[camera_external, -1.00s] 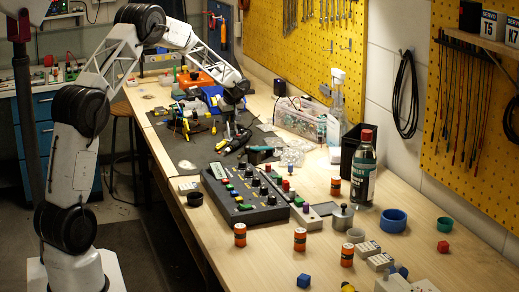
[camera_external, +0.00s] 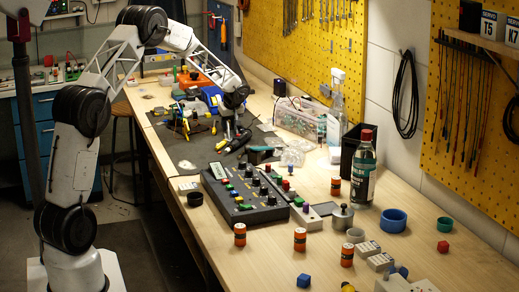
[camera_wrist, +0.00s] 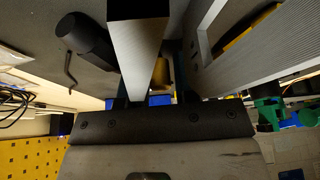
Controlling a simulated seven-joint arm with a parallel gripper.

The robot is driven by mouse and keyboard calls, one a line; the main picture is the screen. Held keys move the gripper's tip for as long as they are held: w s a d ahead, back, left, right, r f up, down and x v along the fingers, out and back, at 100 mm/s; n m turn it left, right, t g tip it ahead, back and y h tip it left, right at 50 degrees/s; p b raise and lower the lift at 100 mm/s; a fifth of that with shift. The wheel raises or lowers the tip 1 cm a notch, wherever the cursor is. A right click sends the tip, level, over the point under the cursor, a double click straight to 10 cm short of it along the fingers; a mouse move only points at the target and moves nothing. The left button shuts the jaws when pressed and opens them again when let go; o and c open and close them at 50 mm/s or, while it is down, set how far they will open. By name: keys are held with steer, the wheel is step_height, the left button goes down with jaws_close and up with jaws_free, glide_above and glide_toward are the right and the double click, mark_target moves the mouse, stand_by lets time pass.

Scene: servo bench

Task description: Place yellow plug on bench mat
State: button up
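The dark bench mat (camera_external: 205,155) lies on the far half of the bench in the external view, with tools and small parts on it. My gripper (camera_external: 231,134) points down low over the mat, near its right part. In the wrist view my fingers (camera_wrist: 178,50) stand apart with a narrow gap. A dull yellow piece (camera_wrist: 164,72) shows in that gap, partly behind the left finger. I cannot tell whether it is the yellow plug or whether the fingers touch it. No yellow plug stands out clearly in the external view.
Near the gripper are a black-and-yellow hand tool (camera_external: 238,142), a clear parts box (camera_external: 300,121) and a blue bin (camera_external: 212,96). A black cylinder (camera_wrist: 86,38) and hex key (camera_wrist: 70,68) lie beside the fingers.

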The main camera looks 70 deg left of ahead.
steer(key=v, duration=1.2)
steer(key=shift+r, duration=0.15)
stand_by(0.6)
steer(key=s+d+r+m+t+h, duration=0.1)
steer(key=s+d+r+m, duration=0.3)
steer(key=d, duration=0.9)
steer(key=s+d+r+m, duration=0.2)
steer(key=s+d+r, duration=0.3)
steer(key=d, duration=0.7)
steer(key=s+d+r+m+t+h, duration=0.1)
steer(key=s+d+r+m, duration=0.35)
steer(key=d, duration=0.85)
steer(key=s+d+f+m+h, duration=0.1)
steer(key=s+d+m, duration=0.3)
steer(key=s+d, duration=0.7)
steer(key=s+d+f+m+t+h, duration=0.1)
steer(key=s+d+f+m, duration=0.2)
steer(key=s+d, duration=0.8)
steer(key=s+m, duration=0.2)
steer(key=s, duration=0.5)
steer(key=shift+s+d+f+h, duration=0.15)
steer(key=shift+s+d+h, duration=0.1)
steer(key=shift+d+h, duration=0.05)
